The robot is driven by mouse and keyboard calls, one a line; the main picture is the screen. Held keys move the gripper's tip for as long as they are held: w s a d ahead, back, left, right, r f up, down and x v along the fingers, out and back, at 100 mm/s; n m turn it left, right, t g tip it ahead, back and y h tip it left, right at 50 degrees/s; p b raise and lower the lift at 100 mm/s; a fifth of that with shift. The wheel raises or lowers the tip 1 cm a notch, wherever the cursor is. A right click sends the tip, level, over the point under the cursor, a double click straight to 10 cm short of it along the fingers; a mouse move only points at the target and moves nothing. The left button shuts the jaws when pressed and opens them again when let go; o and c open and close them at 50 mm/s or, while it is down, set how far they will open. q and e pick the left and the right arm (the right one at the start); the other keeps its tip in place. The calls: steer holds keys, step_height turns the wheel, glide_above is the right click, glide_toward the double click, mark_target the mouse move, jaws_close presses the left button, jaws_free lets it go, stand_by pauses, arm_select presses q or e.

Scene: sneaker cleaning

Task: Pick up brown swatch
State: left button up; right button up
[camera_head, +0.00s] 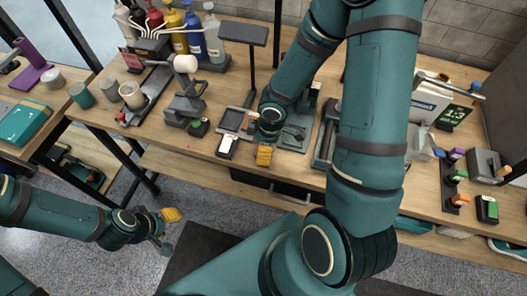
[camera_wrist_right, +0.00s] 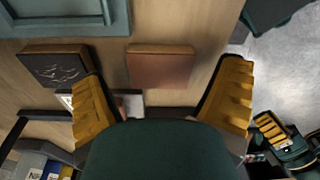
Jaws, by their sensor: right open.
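The brown swatch (camera_wrist_right: 160,66) lies flat on the wooden tabletop in the right wrist view, between and beyond the two yellow fingers of my right gripper (camera_wrist_right: 163,82). That gripper is open and empty, with its fingers wider apart than the swatch. A dark swatch (camera_wrist_right: 56,66) with pale marks lies to the left of it, close by the left finger. In the head view my right gripper (camera_head: 264,153) is low over the front edge of the bench and hides the brown swatch. My left gripper (camera_head: 168,229) hangs over the floor, open and empty, away from the bench.
A teal-grey tray (camera_wrist_right: 65,18) lies beyond the swatches in the wrist view. A small black-and-white item (camera_head: 227,146) sits left of my right gripper. A clamp stand (camera_head: 186,98) and several bottles stand farther left. The bench edge is close by.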

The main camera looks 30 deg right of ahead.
steer(key=shift+a+f, duration=0.1)
steer(key=shift+f, duration=0.5)
steer(key=c, duration=0.8)
steer(key=shift+c, duration=0.2)
steer(key=shift+r, duration=0.1)
